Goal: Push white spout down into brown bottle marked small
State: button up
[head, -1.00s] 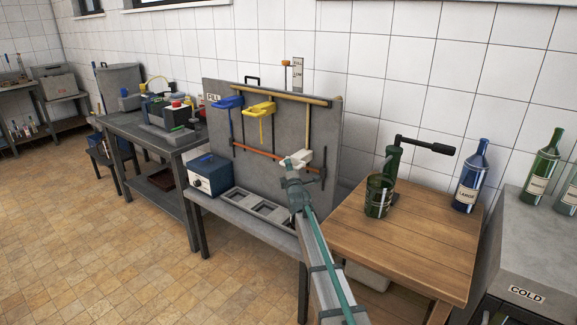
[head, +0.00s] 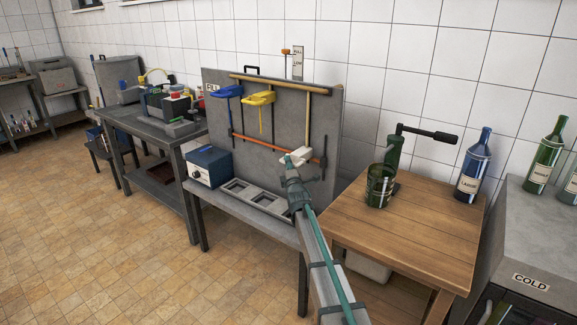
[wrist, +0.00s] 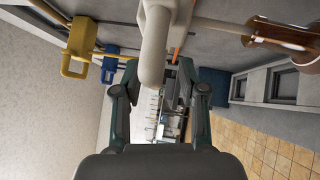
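The white spout (head: 297,156) is at the right part of the grey board, in front of the orange bar. In the wrist view the white spout (wrist: 155,45) has its rounded end between my fingertips, and its tube runs right to the neck of the brown bottle (wrist: 280,37). How far the tube sits in the neck I cannot tell. The bottle's size mark is not visible, and in the head view my arm hides the bottle. My gripper (wrist: 158,80) has its fingers apart, with a gap showing beside the spout; it also shows in the head view (head: 289,168).
A yellow spout (head: 258,99) and a blue spout (head: 228,91) hang left on the board. A grey tray (head: 257,198) and a blue box (head: 208,167) are on the bench below. A wooden table (head: 400,230) with a green corking device (head: 381,185) stands right of my arm.

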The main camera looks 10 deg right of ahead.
jog(key=shift+s, duration=0.1)
jog(key=s+f, duration=0.1)
jog(key=s, duration=1)
jog(key=shift+s+f, duration=0.25)
jog(key=shift+s, duration=0.1)
